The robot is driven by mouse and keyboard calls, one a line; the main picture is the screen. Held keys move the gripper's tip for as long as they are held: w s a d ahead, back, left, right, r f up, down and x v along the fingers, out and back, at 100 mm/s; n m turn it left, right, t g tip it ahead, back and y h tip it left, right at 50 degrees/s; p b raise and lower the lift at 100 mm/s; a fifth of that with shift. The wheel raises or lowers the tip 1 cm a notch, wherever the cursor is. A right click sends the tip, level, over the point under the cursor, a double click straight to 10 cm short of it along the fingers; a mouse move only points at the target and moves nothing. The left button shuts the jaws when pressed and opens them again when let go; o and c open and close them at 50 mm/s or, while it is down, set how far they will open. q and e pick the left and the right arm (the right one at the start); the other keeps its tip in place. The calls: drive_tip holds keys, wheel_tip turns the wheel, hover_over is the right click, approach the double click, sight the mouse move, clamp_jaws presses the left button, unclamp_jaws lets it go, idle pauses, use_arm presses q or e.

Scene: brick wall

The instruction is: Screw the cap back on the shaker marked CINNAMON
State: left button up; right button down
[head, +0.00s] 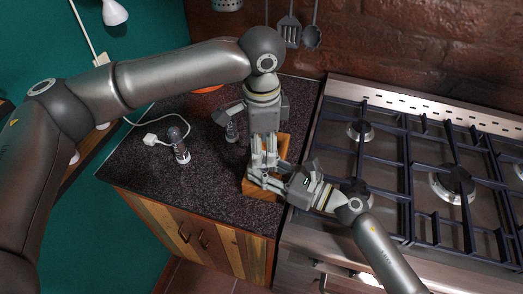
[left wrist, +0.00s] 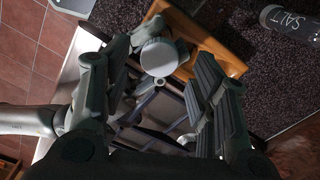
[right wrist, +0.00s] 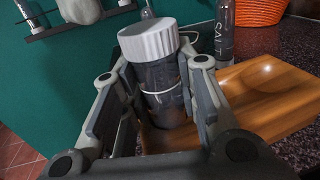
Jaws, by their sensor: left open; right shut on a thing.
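My right gripper (head: 264,180) is shut on a dark shaker (right wrist: 165,92), which it holds upright over the wooden tray. A white ribbed cap (right wrist: 148,40) sits on top of this shaker, in line with it. I cannot tell how tightly it is seated. The shaker's lettering is not readable. My left gripper (head: 264,158) points down from above and is open. In the left wrist view the white cap (left wrist: 160,57) shows between its spread fingers, with gaps at the sides. In the head view the grippers hide the shaker and cap.
A wooden tray (right wrist: 268,92) lies beneath. A shaker marked SALT (right wrist: 224,35) stands beside it, also in the left wrist view (left wrist: 290,22). Another dark shaker (head: 180,147) stands further left on the counter (head: 140,165). A gas stove (head: 425,150) is at right; an orange bowl (right wrist: 259,12) is behind.

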use_arm(q)
drive_tip(key=shift+r, duration=0.9)
drive_tip(key=shift+r+n, duration=1.75)
drive_tip(key=shift+n, duration=0.25)
drive_tip(key=shift+f, duration=0.1)
drive_tip(key=shift+f, duration=3.95)
drive_tip(key=shift+c, duration=0.4)
